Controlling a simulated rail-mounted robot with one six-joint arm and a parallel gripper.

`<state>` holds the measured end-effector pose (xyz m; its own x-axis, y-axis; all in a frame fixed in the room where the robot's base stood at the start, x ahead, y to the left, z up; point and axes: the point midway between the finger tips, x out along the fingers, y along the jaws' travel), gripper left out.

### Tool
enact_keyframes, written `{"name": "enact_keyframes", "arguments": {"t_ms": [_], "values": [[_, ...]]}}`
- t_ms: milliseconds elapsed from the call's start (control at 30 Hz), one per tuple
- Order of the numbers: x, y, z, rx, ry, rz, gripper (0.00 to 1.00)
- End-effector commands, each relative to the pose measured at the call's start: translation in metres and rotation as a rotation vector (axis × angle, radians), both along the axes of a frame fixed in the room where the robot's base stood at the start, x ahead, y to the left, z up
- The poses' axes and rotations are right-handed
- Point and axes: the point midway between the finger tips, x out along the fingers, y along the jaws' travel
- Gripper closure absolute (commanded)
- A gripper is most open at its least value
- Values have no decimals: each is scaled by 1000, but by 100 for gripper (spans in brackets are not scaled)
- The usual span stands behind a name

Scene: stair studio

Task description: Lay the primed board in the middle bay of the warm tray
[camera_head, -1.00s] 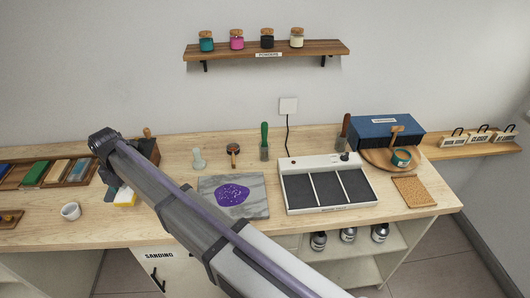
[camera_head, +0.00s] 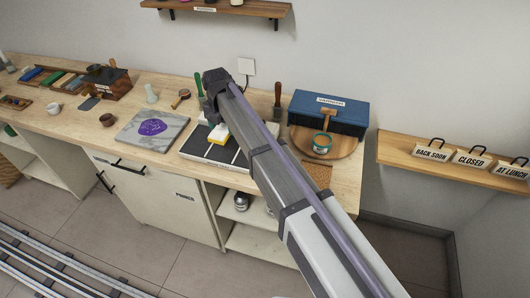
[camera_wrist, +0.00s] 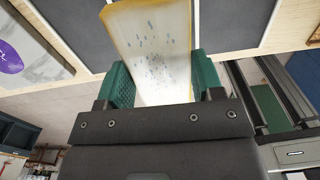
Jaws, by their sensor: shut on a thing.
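My gripper (camera_head: 217,126) is shut on the primed board (camera_head: 219,134), a pale slab with yellow edges. In the wrist view the board (camera_wrist: 150,45) sticks out from between the teal finger pads, its pale face marked with small blue-grey flecks. The warm tray (camera_head: 204,160) is a white-framed unit with dark bays split by pale dividers. The board is over the tray; its exact height is unclear. In the wrist view dark bay surfaces (camera_wrist: 248,22) show on both sides of the board, which hides the part between. My arm covers the tray's right side.
A grey marble slab (camera_head: 172,127) with a purple puddle lies left of the tray. A blue box (camera_head: 325,112), a round wooden board (camera_head: 342,146) with a teal tin (camera_head: 322,143), and a cork mat (camera_head: 318,173) stand to the right. A green-handled brush (camera_head: 199,84) is behind.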

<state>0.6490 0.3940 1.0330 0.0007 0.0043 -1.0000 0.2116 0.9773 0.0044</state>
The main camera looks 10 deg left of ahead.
Motion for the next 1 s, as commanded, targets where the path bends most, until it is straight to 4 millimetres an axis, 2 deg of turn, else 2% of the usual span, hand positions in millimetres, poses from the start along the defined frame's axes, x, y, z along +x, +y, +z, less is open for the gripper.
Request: {"name": "enact_keyframes", "arguments": {"t_ms": [133,200,367,533,600,733,900,1000], "values": [[6,4,34,1,0,27,63],[7,5,35,1,1,36,63],[7,4,12,1,1,36,63],[7,4,-33,1,1,35,63],[7,4,-40,1,1,35,63],[7,4,-37,1,1,35,63],[7,4,-71,1,1,35,63],[7,4,-76,1,1,35,63]]}}
